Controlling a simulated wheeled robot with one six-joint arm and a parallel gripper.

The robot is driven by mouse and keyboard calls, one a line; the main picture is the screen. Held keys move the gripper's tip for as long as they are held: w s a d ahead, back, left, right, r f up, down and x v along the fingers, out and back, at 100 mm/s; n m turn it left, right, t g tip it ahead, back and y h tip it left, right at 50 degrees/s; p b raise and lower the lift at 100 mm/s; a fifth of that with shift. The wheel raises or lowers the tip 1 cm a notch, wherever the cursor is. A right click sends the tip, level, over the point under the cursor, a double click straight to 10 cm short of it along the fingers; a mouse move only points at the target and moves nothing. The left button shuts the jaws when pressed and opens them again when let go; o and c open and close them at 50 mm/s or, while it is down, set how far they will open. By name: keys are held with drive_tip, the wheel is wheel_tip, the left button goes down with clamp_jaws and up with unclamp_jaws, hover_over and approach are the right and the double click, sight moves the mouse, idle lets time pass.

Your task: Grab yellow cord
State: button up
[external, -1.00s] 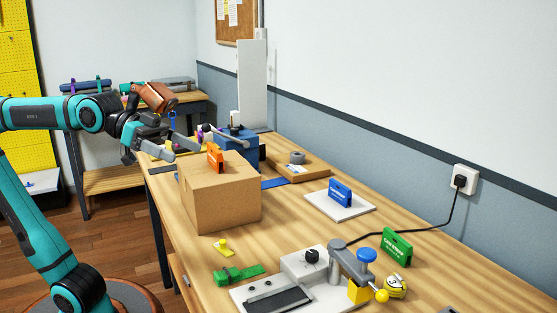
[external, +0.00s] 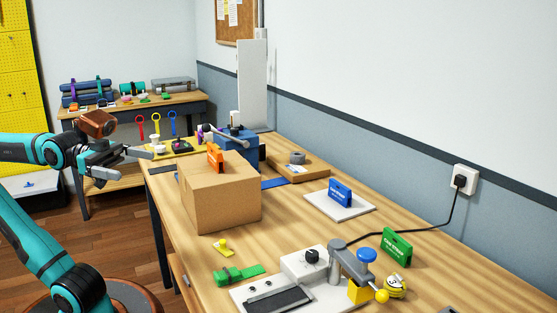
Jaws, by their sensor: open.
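A yellow loop (external: 156,123), which looks like the yellow cord, stands upright between a red loop (external: 140,127) and a blue loop (external: 173,122) at the far left end of the workbench. They are small here, and their lower ends are hard to make out. My gripper (external: 123,164) is open and empty. In the picture it is to the left of the bench's far end and below the yellow loop, apart from it. How far it is from the loop in depth I cannot tell.
A cardboard box (external: 221,200) with an orange clip on top stands right of my gripper. Behind it are a blue block (external: 238,150) and a grey-handled rod. A back table (external: 185,104) holds rolled straps. A black cable runs to a wall socket (external: 463,181).

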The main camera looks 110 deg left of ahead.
drive_tip(key=c, duration=0.6)
